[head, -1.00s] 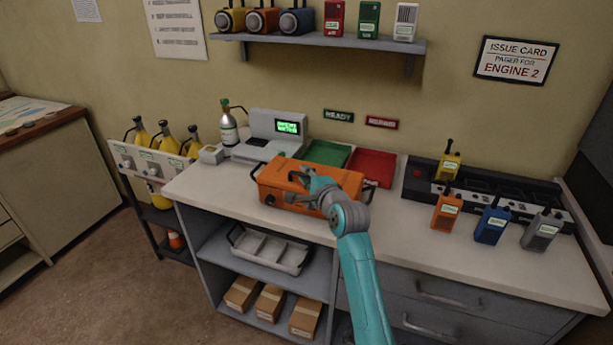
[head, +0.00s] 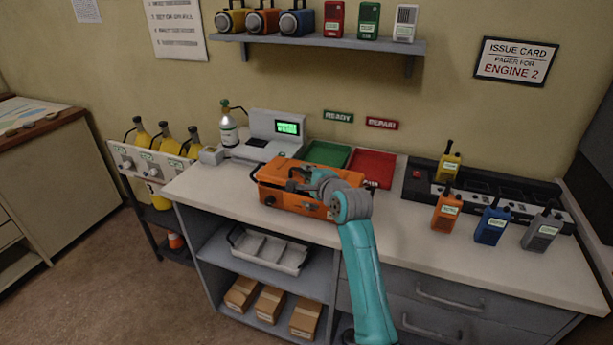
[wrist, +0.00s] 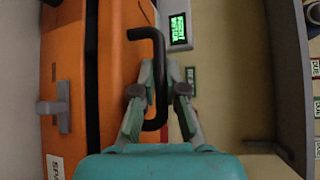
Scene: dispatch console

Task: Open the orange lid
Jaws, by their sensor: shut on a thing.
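The orange case (head: 285,198) sits on the counter with its orange lid (head: 283,165) down. In the wrist view the orange lid (wrist: 122,75) stands beside the dark seam, with a grey latch (wrist: 60,107) to its left. A black handle (wrist: 150,33) sticks out from the lid. My gripper (wrist: 159,75) is shut on the black handle, with a finger on each side of it. In the head view my gripper (head: 301,180) is over the case, and my wrist hides part of the case's right side.
A green tray (head: 328,152) and a red tray (head: 372,164) lie behind the case. A console with a lit screen (head: 288,128) stands behind left. Several handheld radios, including an orange one (head: 447,212), stand at the right. The front counter strip is clear.

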